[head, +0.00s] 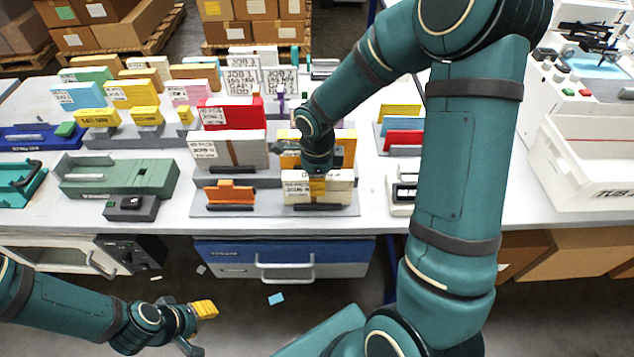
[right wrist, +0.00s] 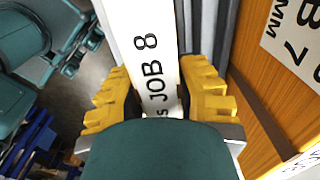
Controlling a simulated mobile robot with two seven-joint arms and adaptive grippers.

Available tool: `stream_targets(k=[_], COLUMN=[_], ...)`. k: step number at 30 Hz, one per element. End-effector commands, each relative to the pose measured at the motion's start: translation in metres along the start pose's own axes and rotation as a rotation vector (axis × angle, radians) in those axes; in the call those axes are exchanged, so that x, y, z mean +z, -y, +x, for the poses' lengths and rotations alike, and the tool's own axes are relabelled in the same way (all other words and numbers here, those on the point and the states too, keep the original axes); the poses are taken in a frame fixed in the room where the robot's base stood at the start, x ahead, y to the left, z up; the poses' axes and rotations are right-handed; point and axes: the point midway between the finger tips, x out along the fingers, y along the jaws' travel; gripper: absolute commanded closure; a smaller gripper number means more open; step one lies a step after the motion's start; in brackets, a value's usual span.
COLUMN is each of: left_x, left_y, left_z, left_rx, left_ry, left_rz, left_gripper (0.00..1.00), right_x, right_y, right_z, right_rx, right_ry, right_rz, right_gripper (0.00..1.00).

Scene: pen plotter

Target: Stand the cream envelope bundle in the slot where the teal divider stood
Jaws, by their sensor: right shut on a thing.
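My right gripper (head: 317,188) is shut on the cream envelope bundle (head: 334,192), with yellow fingers on both sides of it. In the right wrist view the bundle (right wrist: 152,75) shows its "JOB 8" label between the fingers (right wrist: 158,100). It is upright at the front right place of the grey rack (head: 272,206), behind a dark lip; I cannot tell whether its lower edge rests in the slot. An orange "7" bundle (right wrist: 265,75) stands close beside it. I cannot make out the teal divider for certain. My left gripper (head: 196,325) hangs low, away from the table.
A small orange block (head: 230,192) stands front left in the rack, with a white banded bundle (head: 228,151) and a red one (head: 232,113) behind. A green tray (head: 118,177) lies left. A white device (head: 402,190) and coloured cards (head: 403,137) are right.

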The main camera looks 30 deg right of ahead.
Motion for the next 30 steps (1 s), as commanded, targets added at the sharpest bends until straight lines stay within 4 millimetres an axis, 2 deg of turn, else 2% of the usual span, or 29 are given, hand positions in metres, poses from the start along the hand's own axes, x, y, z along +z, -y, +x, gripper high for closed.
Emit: stream_targets(k=[13,14,15,26,30], left_x=[-0.001,-0.001,-0.001,-0.001,0.000], left_y=[0.002,0.002,0.002,0.001,-0.001], left_z=[0.006,0.005,0.004,0.002,-0.003], left_rx=[0.000,0.000,0.000,0.000,0.000], left_ry=[-0.003,-0.003,-0.003,-0.002,0.000], left_rz=[0.000,0.000,0.000,0.000,0.000], left_gripper=[0.57,0.57,0.57,0.57,0.57], right_x=[0.001,0.000,0.000,0.000,0.001], right_y=[0.000,0.000,0.000,0.000,0.001], right_z=[0.007,0.006,0.006,0.004,-0.009], right_rx=[-0.002,-0.001,-0.001,-0.001,-0.005], right_ry=[0.001,0.001,0.001,0.001,0.002], right_rz=[-0.001,-0.001,-0.001,0.000,0.000], right_gripper=[1.00,0.56,0.46,0.46,0.46])
